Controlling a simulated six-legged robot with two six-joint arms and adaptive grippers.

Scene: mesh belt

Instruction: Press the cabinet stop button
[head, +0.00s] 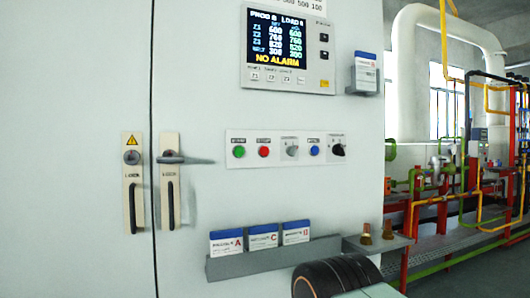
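A white cabinet (215,100) fills the left and middle of the head view. On its front is a light button panel (250,159) with a row of controls. A round red button (263,152) sits second from the left; I take it as the stop button, though its label is too small to read. A green button (239,152) is to its left. A grey selector switch (292,152), a blue button (315,151) and a black selector switch (338,150) are to its right. Neither of my grippers is in view, and nothing covers the buttons.
Above is a display (290,40) reading "NO ALARM". A card holder (366,74) is beside it. Below, a grey shelf (228,267) holds cards A, C and another. Door handles (171,190) are at left. A black ribbed part rises at the bottom. Pipes (450,200) stand at right.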

